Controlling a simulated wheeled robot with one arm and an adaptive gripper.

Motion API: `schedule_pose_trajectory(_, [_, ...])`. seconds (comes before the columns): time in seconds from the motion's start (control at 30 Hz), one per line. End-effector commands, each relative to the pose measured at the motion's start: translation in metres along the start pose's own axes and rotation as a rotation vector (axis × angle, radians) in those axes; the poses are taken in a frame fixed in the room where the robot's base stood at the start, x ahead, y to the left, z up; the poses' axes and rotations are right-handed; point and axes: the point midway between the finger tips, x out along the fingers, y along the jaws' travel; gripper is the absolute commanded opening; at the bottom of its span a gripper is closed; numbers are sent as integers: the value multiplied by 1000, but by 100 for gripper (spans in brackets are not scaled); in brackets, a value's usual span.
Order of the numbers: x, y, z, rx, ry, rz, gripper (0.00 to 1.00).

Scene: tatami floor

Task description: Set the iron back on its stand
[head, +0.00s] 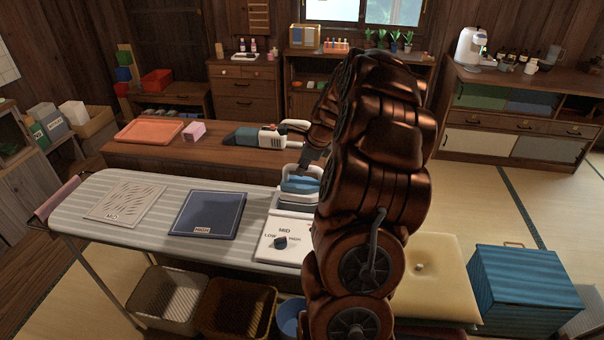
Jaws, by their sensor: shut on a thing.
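The iron (300,184), with a blue body, is at the right part of the striped ironing board, partly hidden by my arm. My gripper (306,168) is shut on it from above; the fingers are small and partly covered by my arm. The iron is over or on the pale stand (283,203), behind a white panel (270,245) with a dark dial marked LOW, MID and HIGH. I cannot tell whether the iron touches the stand.
On the ironing board (150,205) lie a pale MID cloth (124,202) and a dark blue HIGH cloth (208,213). A low wooden table (150,158) behind holds an orange tray, a pink block and a teal-grey device. Baskets sit below; a blue chest (525,290) stands right.

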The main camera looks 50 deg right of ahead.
Motion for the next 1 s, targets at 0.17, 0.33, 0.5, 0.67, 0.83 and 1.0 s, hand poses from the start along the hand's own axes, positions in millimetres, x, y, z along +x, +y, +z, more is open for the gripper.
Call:
schedule_pose_trajectory(0.17, [5,1,-2,0,-1,2,0])
schedule_pose_trajectory(0.33, [22,4,-8,0,-1,0,0])
schedule_pose_trajectory(0.5, [31,6,-12,-1,0,-1,0])
schedule_pose_trajectory(0.67, [31,6,-12,-1,0,-2,0])
schedule_pose_trajectory(0.83, [33,7,-13,-1,0,-1,24])
schedule_pose_trajectory(1.0, [33,7,-13,-1,0,-1,42])
